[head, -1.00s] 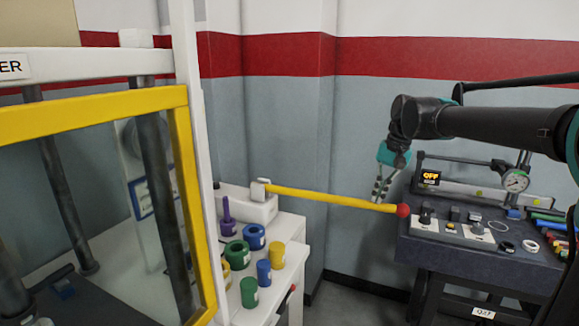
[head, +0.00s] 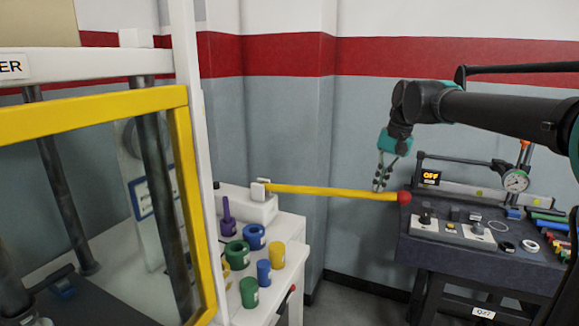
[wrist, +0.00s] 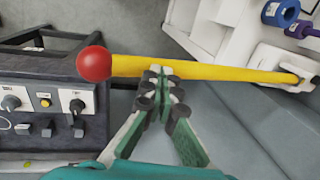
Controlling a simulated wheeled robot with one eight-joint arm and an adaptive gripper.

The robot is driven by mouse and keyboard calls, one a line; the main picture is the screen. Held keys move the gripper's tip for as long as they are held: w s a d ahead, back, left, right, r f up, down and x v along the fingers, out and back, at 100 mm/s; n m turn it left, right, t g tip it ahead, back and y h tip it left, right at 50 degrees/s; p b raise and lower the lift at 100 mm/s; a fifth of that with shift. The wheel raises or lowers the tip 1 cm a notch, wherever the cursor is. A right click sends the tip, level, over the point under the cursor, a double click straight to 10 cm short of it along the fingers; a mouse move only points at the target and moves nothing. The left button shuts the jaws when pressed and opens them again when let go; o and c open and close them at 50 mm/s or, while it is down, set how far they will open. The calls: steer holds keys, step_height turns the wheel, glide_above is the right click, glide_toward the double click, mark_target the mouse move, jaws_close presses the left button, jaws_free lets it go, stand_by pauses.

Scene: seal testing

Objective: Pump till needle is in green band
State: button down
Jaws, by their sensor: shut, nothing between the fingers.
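The yellow pump lever (head: 330,190) ends in a red ball (head: 404,197) and runs from a white pump block (head: 245,207) on the white bench. In the wrist view the lever (wrist: 215,72) crosses the top, with the red ball (wrist: 94,64) at left. My gripper (head: 380,187) is shut and empty, pointing down at the lever near the ball. In the wrist view its fingertips (wrist: 160,72) overlap the lever's edge; I cannot tell whether they touch it. No needle with a green band can be made out.
Coloured rings and cylinders, such as a green cylinder (head: 249,292), stand on the white bench. A yellow-framed guard (head: 180,180) is at left. A dark test table (head: 480,250) at right carries a small dial (head: 516,181), knobs and an "OFF" display (head: 430,178).

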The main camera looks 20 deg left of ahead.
step_height(320, 180, down, 11)
steer(key=shift+d, duration=0.25)
stand_by(0.8)
steer(key=shift+r, duration=0.1)
steer(key=r, duration=1.3)
steer(key=shift+a+r, duration=0.15)
steer(key=shift+a, duration=0.15)
step_height(320, 180, down, 14)
steer(key=shift+d+r, duration=0.25)
steer(key=shift+d, duration=0.05)
stand_by(0.5)
